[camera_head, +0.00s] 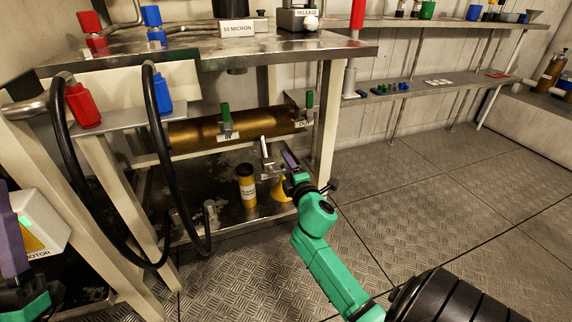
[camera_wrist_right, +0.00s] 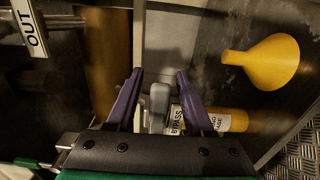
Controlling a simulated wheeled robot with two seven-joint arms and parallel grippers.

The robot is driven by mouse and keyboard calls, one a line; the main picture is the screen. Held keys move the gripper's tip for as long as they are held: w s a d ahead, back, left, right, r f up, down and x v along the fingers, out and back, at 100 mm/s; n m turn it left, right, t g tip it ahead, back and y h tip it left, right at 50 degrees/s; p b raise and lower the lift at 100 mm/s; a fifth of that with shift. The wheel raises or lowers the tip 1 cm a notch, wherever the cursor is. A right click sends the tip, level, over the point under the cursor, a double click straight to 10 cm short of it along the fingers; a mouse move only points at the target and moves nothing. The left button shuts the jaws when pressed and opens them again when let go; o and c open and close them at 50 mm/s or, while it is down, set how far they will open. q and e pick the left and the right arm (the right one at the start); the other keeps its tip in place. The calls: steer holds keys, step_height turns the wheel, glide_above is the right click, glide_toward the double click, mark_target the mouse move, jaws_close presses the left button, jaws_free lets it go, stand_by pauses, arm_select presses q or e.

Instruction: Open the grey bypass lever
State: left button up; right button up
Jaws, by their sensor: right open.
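The grey bypass lever (camera_head: 265,147) stands up below the brass cylinder, just left of my right gripper (camera_head: 290,160) in the head view. In the right wrist view the grey lever (camera_wrist_right: 158,100) shows between the two purple fingers of the right gripper (camera_wrist_right: 159,76). The fingers are apart, with a gap visible on each side of the lever. A BYPASS label (camera_wrist_right: 175,121) sits beside it, partly covered by a finger. Part of my left gripper (camera_head: 12,240) shows at the left edge; its fingertips cannot be made out.
The brass cylinder (camera_head: 190,133) with green-handled valves (camera_head: 226,120) lies above the lever. A yellow bottle (camera_head: 246,188) and yellow funnel (camera_head: 281,190) are on the lower shelf. Black hoses (camera_head: 168,150) hang at left. The floor (camera_head: 430,200) at right is clear.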

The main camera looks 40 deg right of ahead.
jaws_close()
stand_by(1.4)
